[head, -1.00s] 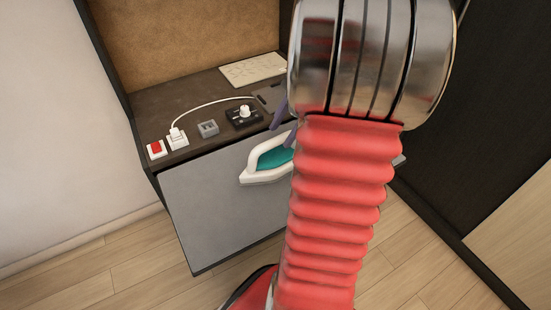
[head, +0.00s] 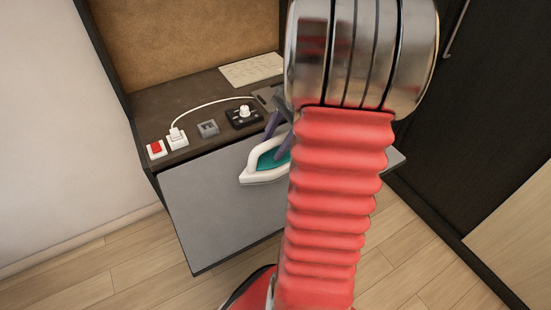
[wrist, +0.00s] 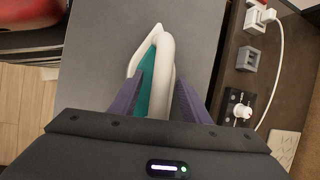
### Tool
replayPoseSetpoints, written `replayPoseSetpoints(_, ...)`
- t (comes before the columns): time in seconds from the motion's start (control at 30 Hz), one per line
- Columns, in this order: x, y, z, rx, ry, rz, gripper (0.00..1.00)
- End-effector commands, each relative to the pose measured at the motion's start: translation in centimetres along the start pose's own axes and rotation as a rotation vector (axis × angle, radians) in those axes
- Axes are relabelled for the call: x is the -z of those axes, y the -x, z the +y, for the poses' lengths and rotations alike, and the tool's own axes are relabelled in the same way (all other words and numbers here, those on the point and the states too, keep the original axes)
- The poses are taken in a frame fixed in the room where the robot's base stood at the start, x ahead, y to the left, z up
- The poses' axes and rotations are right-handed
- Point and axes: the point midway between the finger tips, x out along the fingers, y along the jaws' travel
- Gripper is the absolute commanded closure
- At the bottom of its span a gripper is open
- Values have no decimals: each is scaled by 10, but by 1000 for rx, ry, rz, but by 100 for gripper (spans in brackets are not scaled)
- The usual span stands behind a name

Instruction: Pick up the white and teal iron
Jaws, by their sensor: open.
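The white and teal iron (head: 262,165) lies on the grey pull-out surface of the vanity, partly hidden behind my arm in the head view. In the wrist view the iron (wrist: 166,62) shows its white handle and teal body between my two purple fingers. My gripper (wrist: 160,85) is open, with one finger on each side of the white handle; the left finger overlaps the teal part. I cannot tell whether the fingers touch the iron. In the head view the purple fingers of my gripper (head: 277,135) reach down beside the iron.
The grey surface (head: 215,215) is clear around the iron. Behind it on the dark ledge are a red switch (head: 156,149), a white plug with cord (head: 177,138), a grey block (head: 208,128), a black knob unit (head: 244,116) and a paper card (head: 252,69).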

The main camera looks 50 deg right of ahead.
Motion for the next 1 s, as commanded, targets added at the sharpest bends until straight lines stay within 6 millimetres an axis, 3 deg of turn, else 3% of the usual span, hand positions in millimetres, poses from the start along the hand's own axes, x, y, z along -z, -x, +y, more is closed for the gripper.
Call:
replayPoseSetpoints(0.37, 0, 0, 0, 0, 0, 0, 57)
replayPoseSetpoints(1.0, 0, 0, 0, -1, 0, -1, 100)
